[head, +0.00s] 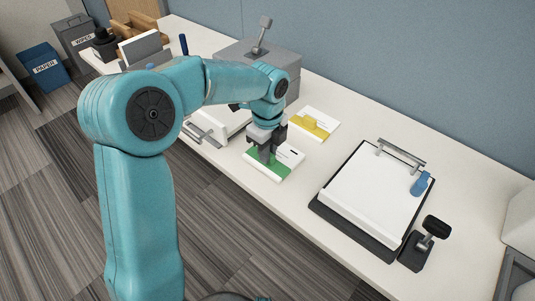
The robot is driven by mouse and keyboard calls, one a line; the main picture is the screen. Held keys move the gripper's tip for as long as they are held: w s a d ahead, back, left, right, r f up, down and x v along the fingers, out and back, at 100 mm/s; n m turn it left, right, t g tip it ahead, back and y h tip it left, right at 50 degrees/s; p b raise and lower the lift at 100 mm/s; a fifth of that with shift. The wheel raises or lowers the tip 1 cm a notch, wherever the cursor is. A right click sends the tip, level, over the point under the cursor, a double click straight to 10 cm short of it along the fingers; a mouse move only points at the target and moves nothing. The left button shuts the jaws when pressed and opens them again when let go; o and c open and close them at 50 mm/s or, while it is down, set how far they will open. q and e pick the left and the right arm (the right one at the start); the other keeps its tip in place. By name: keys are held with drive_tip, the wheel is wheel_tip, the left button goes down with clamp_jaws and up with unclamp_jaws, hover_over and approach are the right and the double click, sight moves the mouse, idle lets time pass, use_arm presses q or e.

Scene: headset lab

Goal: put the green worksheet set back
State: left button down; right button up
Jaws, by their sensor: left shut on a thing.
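The green worksheet set (281,166) is a small white sheet stack with a green band, near the table's front edge in the head view. My left gripper (267,152) points down over it and is shut on it. The fingers hide part of the set, and I cannot tell whether it is lifted off the table. A similar set with a yellow band and tab (316,124) lies just behind and to the right. My right gripper does not show.
A clipboard with white paper (372,194) lies to the right, with a black-knobbed device (428,240) beside it. A grey box with a lever (290,72) stands behind my arm. A white tray with a metal handle (222,122) is at left. Bare white table (375,125) lies behind the clipboard.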

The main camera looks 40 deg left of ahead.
use_arm(q)
drive_tip(key=shift+w+f, duration=0.1)
drive_tip(key=shift+f, duration=0.45)
drive_tip(key=c, duration=1.1)
unclamp_jaws()
drive_tip(key=shift+f, duration=0.15)
